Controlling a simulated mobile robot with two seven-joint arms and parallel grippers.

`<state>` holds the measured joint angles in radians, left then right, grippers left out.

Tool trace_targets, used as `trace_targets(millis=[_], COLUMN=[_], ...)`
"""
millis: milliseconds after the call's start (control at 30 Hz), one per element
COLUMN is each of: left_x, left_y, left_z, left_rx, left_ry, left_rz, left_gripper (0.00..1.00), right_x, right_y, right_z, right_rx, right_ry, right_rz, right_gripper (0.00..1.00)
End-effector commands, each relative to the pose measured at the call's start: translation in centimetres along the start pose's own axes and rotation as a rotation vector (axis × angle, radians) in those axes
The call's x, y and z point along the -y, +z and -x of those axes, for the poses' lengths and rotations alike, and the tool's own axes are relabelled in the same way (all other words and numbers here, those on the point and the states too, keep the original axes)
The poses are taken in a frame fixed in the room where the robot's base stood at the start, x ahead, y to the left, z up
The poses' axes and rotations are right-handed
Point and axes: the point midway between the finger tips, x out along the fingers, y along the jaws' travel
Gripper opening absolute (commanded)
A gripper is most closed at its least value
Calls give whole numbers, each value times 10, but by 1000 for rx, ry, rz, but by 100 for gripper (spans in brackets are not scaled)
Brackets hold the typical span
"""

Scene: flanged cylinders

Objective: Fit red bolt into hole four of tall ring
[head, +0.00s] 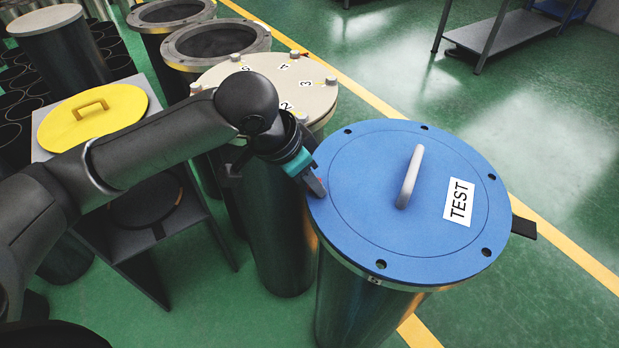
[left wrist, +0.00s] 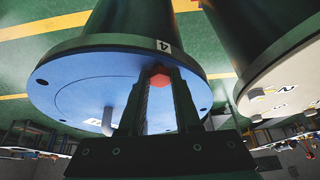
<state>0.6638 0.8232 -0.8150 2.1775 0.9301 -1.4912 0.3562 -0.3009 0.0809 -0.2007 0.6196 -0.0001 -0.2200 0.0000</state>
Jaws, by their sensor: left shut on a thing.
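The tall cylinder (head: 345,300) carries a blue lid (head: 440,150) with a grey handle, a TEST label and several dark holes near its rim. My left gripper (head: 316,184) reaches over the lid's left edge, with its fingertips at the rim. In the left wrist view it is shut on the red bolt (left wrist: 159,76), whose head shows between the fingers. A label "4" (left wrist: 163,46) is on the rim beside the bolt. The fingers hide the bolt's lower part and the hole there, so I cannot tell whether it is in the hole. My right gripper is not in view.
A cylinder with a pale numbered lid (head: 290,82) and raised bolts stands close behind my left gripper. A yellow lid (head: 95,115) lies on a grey stand at left. Open flanged cylinders (head: 215,42) stand behind.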

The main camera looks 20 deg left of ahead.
Motion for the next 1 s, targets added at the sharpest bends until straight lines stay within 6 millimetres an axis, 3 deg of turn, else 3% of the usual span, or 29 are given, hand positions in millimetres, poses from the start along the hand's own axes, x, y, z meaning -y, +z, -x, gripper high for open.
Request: trace_targets(millis=[33,200,233,467,833,1000], left_x=[-3,-3,-3,-3,-5,-4], left_y=[14,15,16,16,13,8], left_z=[-13,-15,-16,-16,-11,18], left_rx=[42,43,44,45,42,41], left_ry=[10,8,8,10,15,15], left_rz=[8,7,8,8,8,6], left_gripper=[0,0,34,60,62,62], right_x=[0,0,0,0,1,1], right_y=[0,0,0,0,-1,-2], right_z=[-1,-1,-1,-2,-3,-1], right_rx=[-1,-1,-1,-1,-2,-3], right_ry=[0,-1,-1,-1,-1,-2], right_rz=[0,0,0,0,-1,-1], right_gripper=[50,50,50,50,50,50])
